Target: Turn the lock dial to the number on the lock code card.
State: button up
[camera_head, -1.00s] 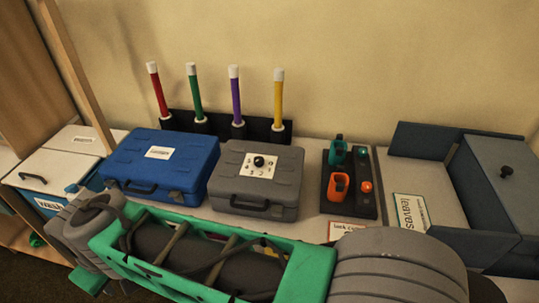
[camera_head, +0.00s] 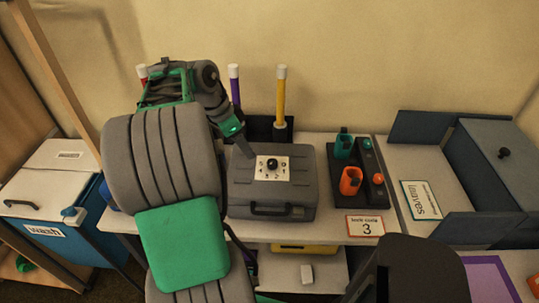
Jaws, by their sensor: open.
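The lock dial (camera_head: 272,164) is a black knob on a white square plate (camera_head: 285,175) with small marks around it, too small to read surely. It sits on the lid of a closed grey case (camera_head: 300,200). The lock code card (camera_head: 366,227), white with an orange-red border, lies at the shelf's front edge and reads "lock code 3". My gripper (camera_head: 244,148) is open, pointing down at the case's back left, apart from the dial in the picture. Only part of its fingers shows; its height over the lid is hard to tell.
Teal and orange holders stand on a black base (camera_head: 378,205) right of the case. A "leaves" card (camera_head: 421,200) and an open blue-grey box (camera_head: 480,230) are farther right. Purple (camera_head: 235,88) and yellow (camera_head: 281,98) sticks stand behind. A "wash" bin (camera_head: 50,235) is at left.

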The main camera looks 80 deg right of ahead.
aim_at(272, 162)
jog(key=s+d+f+m, duration=0.1)
jog(key=s+f, duration=0.1)
jog(key=s+d+f, duration=0.1)
jog(key=s+f, duration=0.1)
jog(key=f, duration=0.1)
jog(key=s+d+f+m, duration=0.1)
jog(key=s+f, duration=0.1)
jog(key=s, duration=0.1)
jog(key=shift+d+f+m+y, duration=0.1)
jog(key=shift+f+m+y, duration=0.05)
jog(key=shift+m+y, duration=0.15)
jog(key=shift+g, duration=0.3)
jog(key=shift+c, duration=0.2)
grip_shut()
